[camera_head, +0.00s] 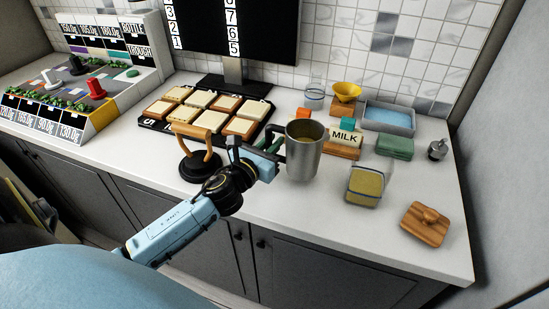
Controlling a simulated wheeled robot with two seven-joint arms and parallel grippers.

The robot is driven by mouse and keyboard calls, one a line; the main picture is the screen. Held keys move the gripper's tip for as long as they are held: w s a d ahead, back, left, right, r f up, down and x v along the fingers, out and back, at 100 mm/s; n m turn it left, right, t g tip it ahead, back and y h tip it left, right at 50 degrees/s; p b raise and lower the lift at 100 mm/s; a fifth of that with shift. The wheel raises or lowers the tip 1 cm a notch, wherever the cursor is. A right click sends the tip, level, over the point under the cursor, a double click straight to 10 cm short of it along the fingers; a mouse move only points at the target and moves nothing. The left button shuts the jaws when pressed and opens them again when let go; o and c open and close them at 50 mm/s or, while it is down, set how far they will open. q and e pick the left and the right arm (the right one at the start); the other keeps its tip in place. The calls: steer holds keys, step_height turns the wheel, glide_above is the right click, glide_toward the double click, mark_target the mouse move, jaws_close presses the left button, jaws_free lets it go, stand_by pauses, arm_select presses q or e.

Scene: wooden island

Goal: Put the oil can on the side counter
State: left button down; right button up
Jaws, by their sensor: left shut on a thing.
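The oil can appears to be the grey metal jug-like can (304,158) near the middle of the white counter. It is upright, with a dark handle on its left side and a yellowish-brown inside. My left gripper (272,150) reaches in from the left and is shut on the handle. I cannot tell whether the can's base touches the counter. My right gripper is not in view.
A wooden-handled black stamp (195,158) stands left of my gripper, before a tray of square tiles (210,112). Right of the can are a milk block (345,138), a yellow-filled glass container (365,187), a wooden lid (424,224) and a small metal vessel (437,150). The right front counter is partly clear.

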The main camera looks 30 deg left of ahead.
arm_select(q)
steer(key=shift+f+b, duration=0.7)
steer(key=shift+f, duration=1)
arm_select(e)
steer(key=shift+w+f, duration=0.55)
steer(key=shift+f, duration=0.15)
arm_select(q)
steer(key=shift+f, duration=0.2)
steer(key=c, duration=1.4)
jaws_free()
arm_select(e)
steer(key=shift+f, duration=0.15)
arm_select(q)
steer(key=shift+s+r, duration=0.1)
steer(key=shift+r, duration=0.05)
steer(key=s, duration=0.8)
steer(key=s+b, duration=0.1)
steer(key=s, duration=0.2)
steer(key=shift+s+d, duration=0.25)
steer(key=shift+s, duration=0.15)
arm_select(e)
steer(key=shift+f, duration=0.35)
